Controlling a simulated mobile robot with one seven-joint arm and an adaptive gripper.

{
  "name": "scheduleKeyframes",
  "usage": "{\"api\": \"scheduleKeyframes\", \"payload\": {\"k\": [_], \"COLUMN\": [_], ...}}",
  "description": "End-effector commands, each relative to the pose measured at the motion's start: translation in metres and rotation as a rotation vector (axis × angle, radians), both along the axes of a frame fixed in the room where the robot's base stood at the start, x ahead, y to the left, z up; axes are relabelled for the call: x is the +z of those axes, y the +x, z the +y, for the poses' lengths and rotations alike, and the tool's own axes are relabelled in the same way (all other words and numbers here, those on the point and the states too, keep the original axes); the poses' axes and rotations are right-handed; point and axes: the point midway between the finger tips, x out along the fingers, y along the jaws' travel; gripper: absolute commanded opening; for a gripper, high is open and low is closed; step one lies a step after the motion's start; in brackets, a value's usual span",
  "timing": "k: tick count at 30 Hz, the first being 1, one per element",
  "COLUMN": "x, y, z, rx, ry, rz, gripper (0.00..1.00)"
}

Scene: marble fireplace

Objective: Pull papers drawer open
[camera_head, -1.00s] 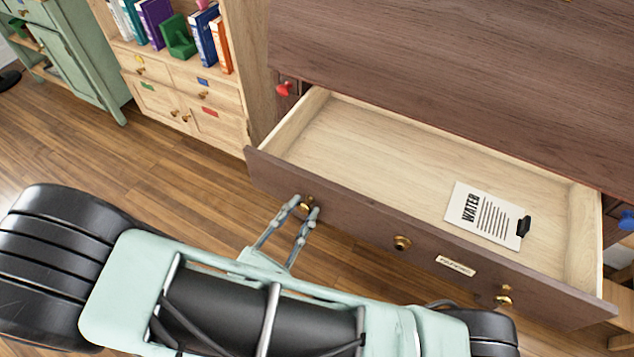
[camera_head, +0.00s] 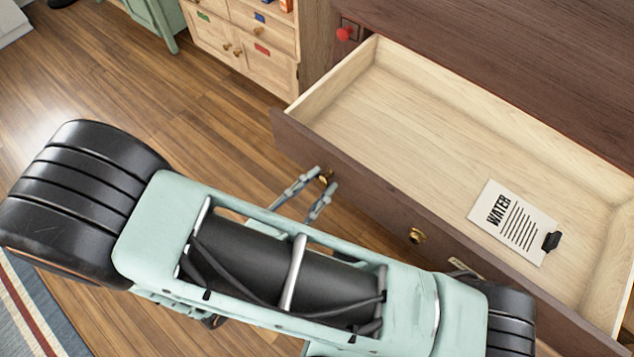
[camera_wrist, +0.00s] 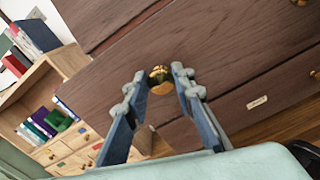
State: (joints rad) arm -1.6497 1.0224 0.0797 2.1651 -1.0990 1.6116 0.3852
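The drawer (camera_head: 400,130) stands pulled well out, with a dark wood front and a pale wood inside. A sheet headed "WATER" (camera_head: 513,222) with a black clip lies in it. The front has brass knobs and a small label plate (camera_wrist: 257,102), too small to read. My gripper (camera_head: 321,180) is at the knob nearest the drawer's left end. In the wrist view, the two fingers of my gripper (camera_wrist: 157,75) are apart, one on each side of the brass knob (camera_wrist: 160,86), with a gap on both sides.
Wood floor (camera_head: 215,110) is free left of the drawer. A striped rug (camera_head: 35,315) lies at lower left.

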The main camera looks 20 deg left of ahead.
Motion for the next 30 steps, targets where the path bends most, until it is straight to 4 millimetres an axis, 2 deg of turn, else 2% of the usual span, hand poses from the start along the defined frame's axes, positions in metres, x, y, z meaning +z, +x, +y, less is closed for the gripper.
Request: {"api": "scheduleKeyframes", "payload": {"k": [1, 5, 13, 16, 20, 30], "x": [-0.001, 0.0, 0.0, -0.001, -0.001, -0.001], "y": [0.0, 0.0, 0.0, -0.006, -0.025, -0.091], "z": [0.0, 0.0, 0.0, 0.003, 0.01, 0.033], "rx": [-0.001, -0.001, 0.0, 0.002, 0.004, 0.003], "ry": [-0.001, -0.001, 0.0, 0.001, 0.001, 0.001], "rz": [0.002, 0.002, 0.001, 0.001, 0.002, 0.002], "gripper": [0.28, 0.41, 0.41, 0.41, 0.41, 0.41]}}
